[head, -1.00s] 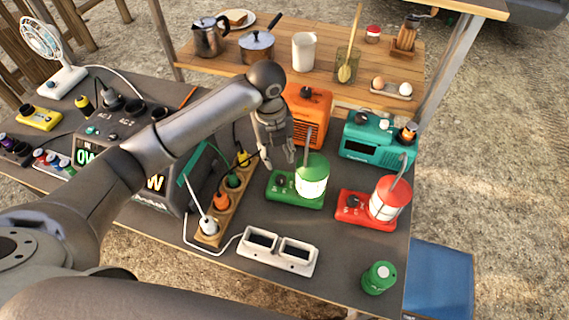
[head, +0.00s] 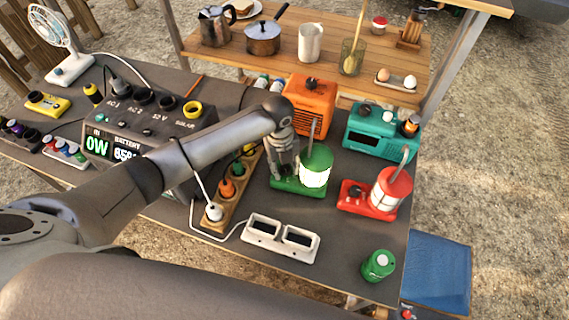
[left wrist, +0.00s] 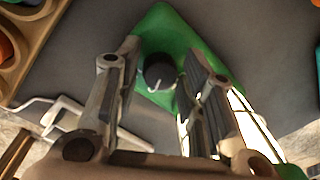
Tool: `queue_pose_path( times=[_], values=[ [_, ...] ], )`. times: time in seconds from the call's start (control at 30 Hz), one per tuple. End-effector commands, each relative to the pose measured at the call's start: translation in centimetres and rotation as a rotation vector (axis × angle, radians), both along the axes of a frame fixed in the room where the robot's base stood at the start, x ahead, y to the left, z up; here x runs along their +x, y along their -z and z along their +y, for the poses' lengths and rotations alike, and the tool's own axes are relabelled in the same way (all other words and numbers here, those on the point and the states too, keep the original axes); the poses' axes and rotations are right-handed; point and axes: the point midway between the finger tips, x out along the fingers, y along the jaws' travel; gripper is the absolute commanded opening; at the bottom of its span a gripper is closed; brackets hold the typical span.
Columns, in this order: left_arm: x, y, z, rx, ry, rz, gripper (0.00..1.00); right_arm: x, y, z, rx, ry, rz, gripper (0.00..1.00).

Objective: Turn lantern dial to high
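The green lantern (head: 316,170) stands on the table with a pale, bright globe and a flat green base. Its dark dial (left wrist: 158,70) shows in the left wrist view with a small light mark; in the head view my gripper hides it. My left gripper (head: 284,172) points down over the base, beside the globe. In the left wrist view the left gripper (left wrist: 165,62) has its fingers apart, one on each side of the dial, with gaps visible. Contact cannot be told. The red lantern (head: 388,190) stands to the right. My right gripper is not in view.
A wooden power strip (head: 232,192) with plugs lies left of the green lantern, and a white two-bay holder (head: 280,238) in front. An orange heater-like box (head: 311,103) and a teal radio (head: 381,133) stand behind. A green canister (head: 378,266) stands near the front right edge.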

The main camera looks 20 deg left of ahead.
Motion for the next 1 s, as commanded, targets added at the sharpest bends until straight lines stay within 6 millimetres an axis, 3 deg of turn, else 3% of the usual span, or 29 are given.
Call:
queue_pose_path(
  times=[0.1, 0.37, 0.67, 1.0],
  values=[
    [0.0, 0.0, 0.0, 0.0, 0.0, 0.0, 0.37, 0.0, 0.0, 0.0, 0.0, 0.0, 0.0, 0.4],
    [0.0, 0.0, 0.0, -0.001, 0.0, 0.001, 0.03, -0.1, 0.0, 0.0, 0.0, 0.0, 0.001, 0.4],
    [0.0, 0.1, 0.0, 0.001, 0.036, 0.001, 0.03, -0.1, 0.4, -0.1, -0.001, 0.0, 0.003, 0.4],
    [0.1, 0.3, 0.1, 0.001, 0.253, -0.002, 0.03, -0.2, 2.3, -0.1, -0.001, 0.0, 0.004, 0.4]
  ],
)
